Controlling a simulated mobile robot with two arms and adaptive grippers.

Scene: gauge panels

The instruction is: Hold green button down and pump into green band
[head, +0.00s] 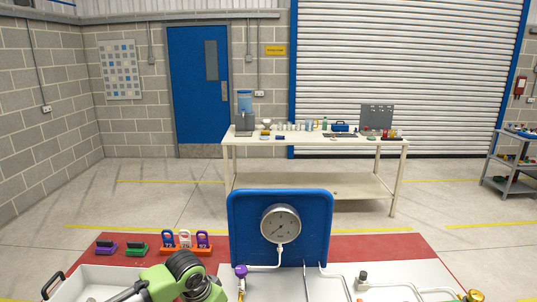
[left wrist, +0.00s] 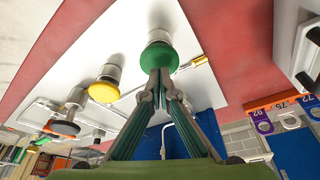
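The green button (left wrist: 159,55), a round green cap on a pale base, is in the left wrist view. My left gripper (left wrist: 160,80) is shut with its fingertips together, and they meet the cap's face in the picture; whether the cap is pressed in I cannot tell. The round gauge (head: 281,223) is mounted on a blue panel (head: 240,215) in the head view. Its needle and any green band are too small to read. The head view shows my green left arm at the bottom, but not its gripper. I cannot identify the pump. My right gripper is not in view.
A yellow button (left wrist: 103,91) and a dark knob (left wrist: 63,127) stand beside the green button. A purple knob (head: 240,271) and pipes lie below the gauge.

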